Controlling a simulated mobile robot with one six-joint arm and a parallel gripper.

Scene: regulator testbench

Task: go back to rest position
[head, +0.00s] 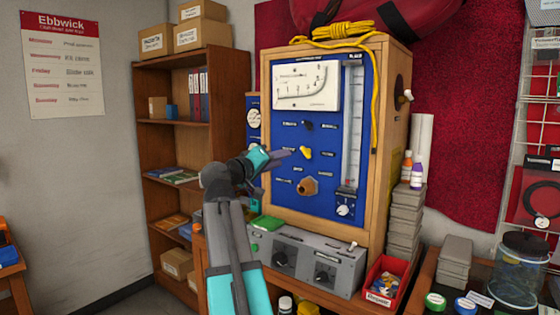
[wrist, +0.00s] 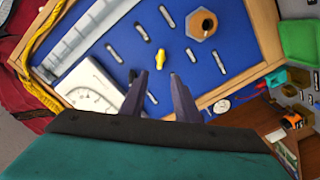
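My gripper (head: 284,154) is in front of the blue panel (head: 284,228) of the wooden test bench, left of the yellow knob (head: 305,153). In the wrist view, the two dark fingers of my gripper (wrist: 158,78) stand apart with nothing between them. The yellow knob (wrist: 160,59) lies beyond the fingertips, apart from them in that picture. The brown hexagonal knob (head: 308,187) is below the yellow one. My teal and grey arm reaches up from the bottom of the head view.
A grey control box (head: 305,262) with dials sits under the panel. A red bin (head: 385,280) and stacked grey boxes (head: 405,222) are to its right. A glass jar (head: 518,275) stands further right. A wooden shelf (head: 190,140) stands at the left.

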